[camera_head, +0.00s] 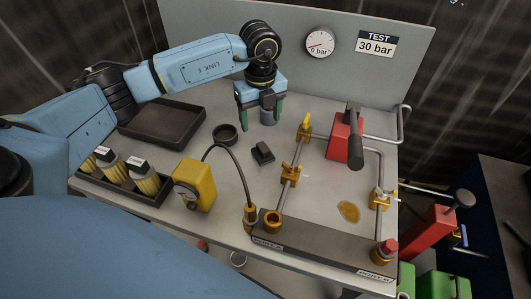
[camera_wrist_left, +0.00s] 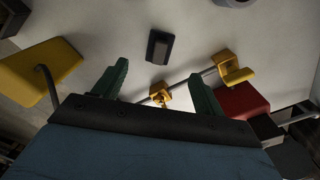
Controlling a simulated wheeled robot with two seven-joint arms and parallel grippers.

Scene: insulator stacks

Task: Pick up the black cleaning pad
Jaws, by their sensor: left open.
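The black cleaning pad (camera_head: 262,153) is a small dark block lying on the grey bench near its middle. It also shows in the left wrist view (camera_wrist_left: 159,46), beyond the fingertips and between their lines. My left gripper (camera_head: 260,121) points down above the bench, behind the pad in the head view. Its two green fingers are apart with nothing between them, and they do not touch the pad. In the wrist view the open fingers (camera_wrist_left: 158,70) show too. My right gripper is not in view.
A dark round cup (camera_head: 225,134) stands left of the pad, and a dark tray (camera_head: 163,126) is further left. A yellow box (camera_head: 194,186) with a cable is at front left. Brass-fitted pipes (camera_head: 292,165) and a red pump (camera_head: 343,137) stand to the right. An amber puddle (camera_head: 348,211) lies at front right.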

